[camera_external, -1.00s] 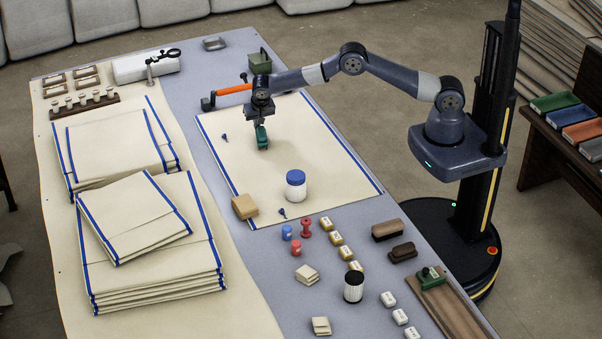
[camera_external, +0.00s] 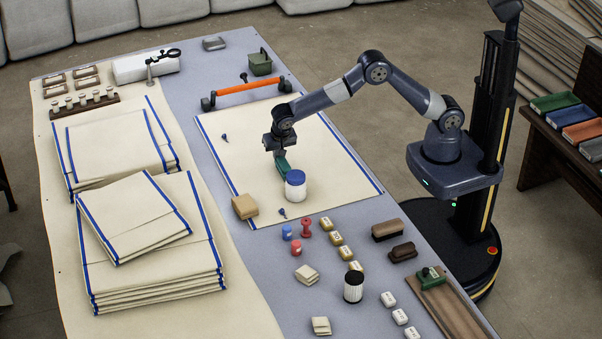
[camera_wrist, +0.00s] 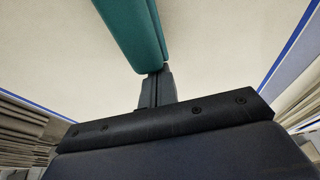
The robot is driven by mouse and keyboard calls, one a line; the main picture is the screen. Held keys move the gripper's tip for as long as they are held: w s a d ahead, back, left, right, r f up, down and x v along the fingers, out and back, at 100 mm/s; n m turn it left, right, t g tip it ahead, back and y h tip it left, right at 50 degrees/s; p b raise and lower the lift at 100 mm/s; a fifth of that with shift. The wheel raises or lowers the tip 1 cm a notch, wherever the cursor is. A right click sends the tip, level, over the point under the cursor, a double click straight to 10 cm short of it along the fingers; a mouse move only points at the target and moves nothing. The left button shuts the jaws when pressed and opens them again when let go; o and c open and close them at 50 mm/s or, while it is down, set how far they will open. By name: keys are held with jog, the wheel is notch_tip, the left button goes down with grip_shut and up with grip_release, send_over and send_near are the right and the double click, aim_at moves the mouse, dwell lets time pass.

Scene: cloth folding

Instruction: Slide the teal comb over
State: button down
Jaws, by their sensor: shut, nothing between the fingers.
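The teal comb (camera_external: 283,166) lies on the cream cloth (camera_external: 245,150), its near end beside or against the blue-lidded white jar (camera_external: 296,187); I cannot tell if they touch. My gripper (camera_external: 278,152) is shut and low at the comb's far end, with nothing held. In the wrist view the teal comb (camera_wrist: 138,35) runs up from the shut fingertips (camera_wrist: 156,75), seemingly touching or just beyond them. The cloth has blue stripes along two edges and lies flat.
A tan block (camera_external: 245,206) sits at the cloth's near left corner. Small dark pins (camera_external: 224,138) lie on the cloth. An orange-handled bar (camera_external: 248,87) lies at the far edge. Folded cloth stacks (camera_external: 150,260) fill the left side. The cloth's right part is clear.

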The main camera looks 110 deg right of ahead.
dwell(0.3)
jog(key=d, duration=0.2)
jog(key=d+r, duration=0.1)
jog(key=d, duration=0.1)
jog(key=v, duration=0.9)
jog(key=shift+a, duration=0.2)
jog(key=x, duration=0.9)
jog(key=shift+a+f, duration=0.4)
jog(key=shift+f, duration=0.25)
jog(key=shift+a+r, duration=0.15)
jog(key=shift+a, duration=0.9)
jog(key=shift+a, duration=0.1)
